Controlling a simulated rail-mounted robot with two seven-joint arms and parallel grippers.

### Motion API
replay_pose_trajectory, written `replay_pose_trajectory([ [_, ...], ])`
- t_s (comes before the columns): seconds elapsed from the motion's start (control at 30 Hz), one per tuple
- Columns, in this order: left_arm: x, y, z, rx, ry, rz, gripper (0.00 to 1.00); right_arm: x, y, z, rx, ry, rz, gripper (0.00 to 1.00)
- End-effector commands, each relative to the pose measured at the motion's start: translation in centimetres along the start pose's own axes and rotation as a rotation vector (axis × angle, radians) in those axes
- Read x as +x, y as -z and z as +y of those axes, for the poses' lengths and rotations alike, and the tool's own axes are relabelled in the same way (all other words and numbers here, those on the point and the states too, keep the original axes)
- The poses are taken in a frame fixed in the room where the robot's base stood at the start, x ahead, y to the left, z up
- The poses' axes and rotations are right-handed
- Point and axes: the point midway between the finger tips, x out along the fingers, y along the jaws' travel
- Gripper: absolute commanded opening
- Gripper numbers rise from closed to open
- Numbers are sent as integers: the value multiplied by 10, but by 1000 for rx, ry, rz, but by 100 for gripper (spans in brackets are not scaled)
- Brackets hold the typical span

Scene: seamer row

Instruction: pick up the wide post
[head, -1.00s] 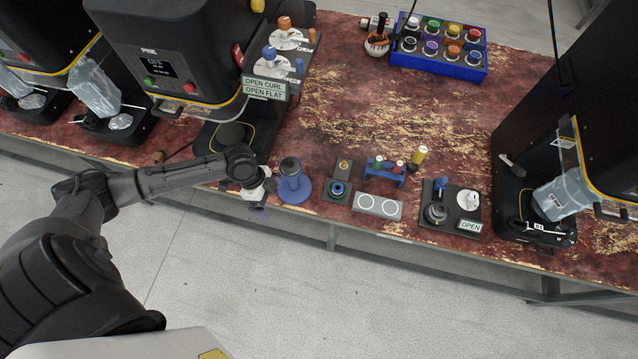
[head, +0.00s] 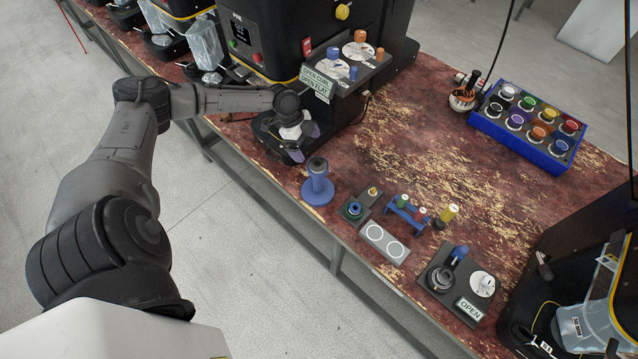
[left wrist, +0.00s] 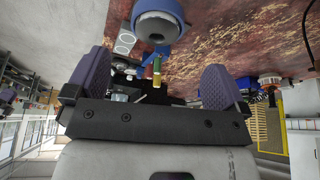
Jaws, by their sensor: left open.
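Several small posts are in view, and I cannot tell for sure which is the wide post. A yellow post (head: 448,212) with a dark foot stands right of a small blue rack (head: 393,209) holding a green post (head: 403,201) and a red post (head: 420,214). A blue flanged stand (head: 317,192) with a dark grey top stands near the table's front edge. My left gripper (head: 304,143) is open and empty, above and behind the stand, by the machine's base. In the left wrist view the stand (left wrist: 158,20) is beyond the spread purple fingers. My right gripper is out of view.
A black machine (head: 265,60) with a dial panel (head: 372,68) stands behind my left gripper. A grey plate with two white circles (head: 384,243) and an OPEN-labelled block (head: 458,283) lie along the front. A blue tray of coloured jars (head: 548,158) stands back right. The table middle is clear.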

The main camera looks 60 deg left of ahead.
Motion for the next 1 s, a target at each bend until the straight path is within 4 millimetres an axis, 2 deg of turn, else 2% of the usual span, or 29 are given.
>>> replay_pose_trajectory([
  [0.03,10,0,0,-2,-1,2,100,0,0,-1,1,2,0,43],
  [0.2,34,1,0,-1,0,1,100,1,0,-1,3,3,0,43],
  [0.53,52,1,1,0,0,0,100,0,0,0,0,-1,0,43],
  [0.8,87,3,3,-1,-1,1,100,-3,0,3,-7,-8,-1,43],
  [1.0,99,2,3,-1,-1,-1,100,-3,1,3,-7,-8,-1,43],
])
